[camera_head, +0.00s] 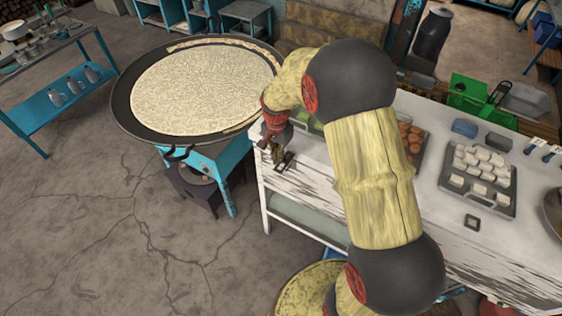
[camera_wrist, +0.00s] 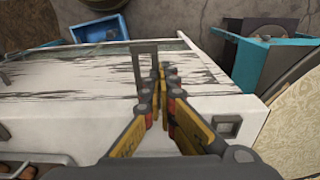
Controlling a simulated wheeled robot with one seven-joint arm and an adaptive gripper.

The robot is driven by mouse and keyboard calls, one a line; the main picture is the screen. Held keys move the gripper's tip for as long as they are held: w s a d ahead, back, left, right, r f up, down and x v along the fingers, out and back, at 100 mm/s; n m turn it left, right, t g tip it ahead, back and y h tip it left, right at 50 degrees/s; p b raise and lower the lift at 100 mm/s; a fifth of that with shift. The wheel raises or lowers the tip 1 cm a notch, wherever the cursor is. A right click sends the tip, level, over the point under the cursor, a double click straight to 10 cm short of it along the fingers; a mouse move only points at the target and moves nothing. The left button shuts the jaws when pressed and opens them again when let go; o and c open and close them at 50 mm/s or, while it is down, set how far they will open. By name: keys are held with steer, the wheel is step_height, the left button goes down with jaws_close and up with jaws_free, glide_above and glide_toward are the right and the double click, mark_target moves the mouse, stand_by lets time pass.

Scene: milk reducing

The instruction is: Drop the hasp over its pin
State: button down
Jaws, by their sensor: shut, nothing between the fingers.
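My gripper (camera_head: 274,150) points down over the left end of the white table, and its fingers are shut with nothing between them. In the wrist view its fingertips (camera_wrist: 158,76) meet beside a grey frame-like piece (camera_wrist: 158,43) near the table's front edge, which looks like the hasp. It shows in the head view as a dark, open rectangular frame (camera_head: 284,164) just below the fingers. I cannot tell whether the fingers touch it. I cannot make out the pin clearly; the fingers hide part of the area.
The white table (camera_wrist: 80,80) has worn paint. A small square plate (camera_wrist: 227,126) lies right of the fingers in the wrist view. A large round pan (camera_head: 130,118) stands left of the table. A tray of white pieces (camera_head: 497,208) and orange items (camera_head: 410,135) lie farther right.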

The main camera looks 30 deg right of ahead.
mark_target(277, 166)
steer(key=f+t+h+b, duration=0.1)
steer(key=h+b, duration=0.1)
steer(key=b, duration=0.5)
steer(key=f+t+h+b, duration=0.1)
steer(key=f+h+b, duration=0.1)
steer(key=b, duration=0.6)
steer(key=f+t+h+b, duration=0.1)
steer(key=t+h+b, duration=0.1)
steer(key=b, duration=0.6)
steer(key=shift+s+a+f, duration=0.15)
steer(key=shift+a+f, duration=0.2)
steer(key=shift+f, duration=0.05)
steer(key=b+x, duration=0.2)
steer(key=b, duration=0.7)
steer(key=shift+f, duration=0.4)
steer(key=shift+d+b, duration=0.15)
steer(key=shift+b, duration=0.2)
steer(key=shift+f, duration=0.1)
